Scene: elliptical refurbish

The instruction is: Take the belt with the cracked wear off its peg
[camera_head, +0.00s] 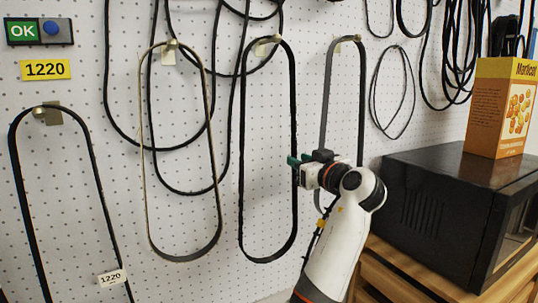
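Several long looped belts hang on pegs on the wall. A black one (35,225) hangs at the far left with a small 1220 tag (112,278). A thin tan-edged one (145,160) hangs right of it, a black one (242,170) in the middle, and a grey-black one (326,95) to the right. I cannot make out cracks on any belt at this size. My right gripper is not in view.
A yellow 1220 label (46,69) and an OK panel (38,31) with a blue button are at upper left. Thin black cords (108,80) hang among the belts. A black microwave (430,200) carrying an orange box (497,110) stands right of my arm.

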